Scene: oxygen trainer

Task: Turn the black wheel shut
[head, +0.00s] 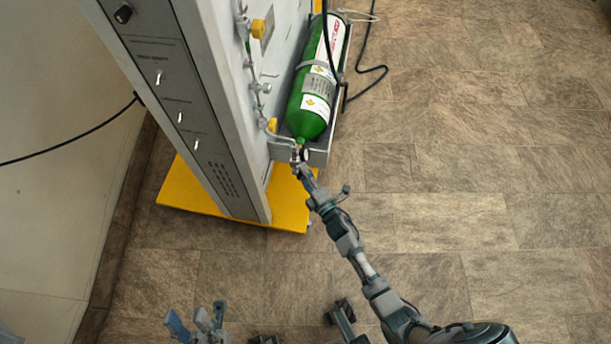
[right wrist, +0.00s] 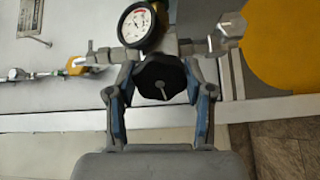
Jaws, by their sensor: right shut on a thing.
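The black wheel (right wrist: 161,80) is a dark knob below a round white pressure gauge (right wrist: 137,26) in the right wrist view. My right gripper (right wrist: 161,88) has one finger on each side of the wheel and is shut on it. In the head view my right gripper (head: 299,165) is at the valve end of a green oxygen cylinder (head: 309,117), where the wheel is too small to make out. My left gripper (head: 200,320) is low in the head view, apart from the trainer, with its fingers spread and nothing between them.
The cylinder lies in a grey tray (head: 320,158) on the side of the grey trainer cabinet (head: 205,100). A yellow base plate (head: 290,212) juts out below. Pipes with yellow fittings (head: 258,28) run along the panel. The tiled floor (head: 480,220) at the right is clear.

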